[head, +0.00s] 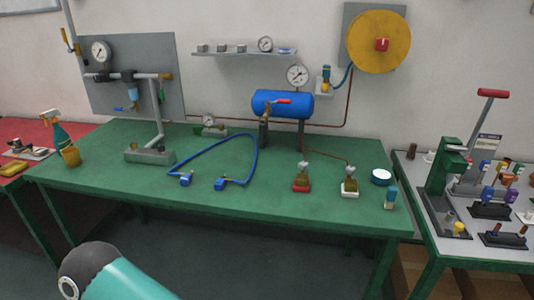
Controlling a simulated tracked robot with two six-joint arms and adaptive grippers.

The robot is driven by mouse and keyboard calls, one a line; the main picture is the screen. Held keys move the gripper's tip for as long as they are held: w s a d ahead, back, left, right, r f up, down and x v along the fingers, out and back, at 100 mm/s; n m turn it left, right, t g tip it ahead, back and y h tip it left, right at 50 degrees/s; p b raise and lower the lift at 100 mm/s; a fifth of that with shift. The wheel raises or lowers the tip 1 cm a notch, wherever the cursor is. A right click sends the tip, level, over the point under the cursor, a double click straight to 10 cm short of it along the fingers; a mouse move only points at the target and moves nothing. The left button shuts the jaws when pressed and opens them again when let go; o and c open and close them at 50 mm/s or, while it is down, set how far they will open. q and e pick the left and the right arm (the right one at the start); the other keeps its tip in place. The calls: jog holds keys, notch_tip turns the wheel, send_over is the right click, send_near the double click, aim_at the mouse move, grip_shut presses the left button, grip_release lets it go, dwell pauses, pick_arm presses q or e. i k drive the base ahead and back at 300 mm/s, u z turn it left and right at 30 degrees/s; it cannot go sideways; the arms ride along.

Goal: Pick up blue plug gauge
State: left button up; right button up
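On the right-hand table, several small coloured pieces with handles stand in dark holders. Among them is a blue piece (488,192) that looks like the blue plug gauge, upright in a black block (490,211). A purple-blue piece (510,196) stands just to its right. They are too small for me to make out their shape exactly. Neither of my grippers is in view; only a teal and dark link of my own arm shows at the bottom left.
A green press with a red-handled lever (492,93) stands left of and behind the pieces. The large green table (300,218) carries a blue hose (257,150), a blue tank (283,103), two small flasks and a spray bottle (54,128). A gap separates the two tables.

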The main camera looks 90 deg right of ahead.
aim_at(486, 195)
jog(key=u, duration=0.45)
jog(key=i, duration=0.2)
jog(key=z, duration=2.75)
jog(key=i, duration=0.2)
jog(key=z, duration=1.7)
jog(key=i, duration=0.2)
jog(key=z, duration=0.9)
jog(key=k, duration=0.5)
jog(key=z, duration=0.55)
jog(key=i, duration=1.55)
jog(key=u, duration=0.5)
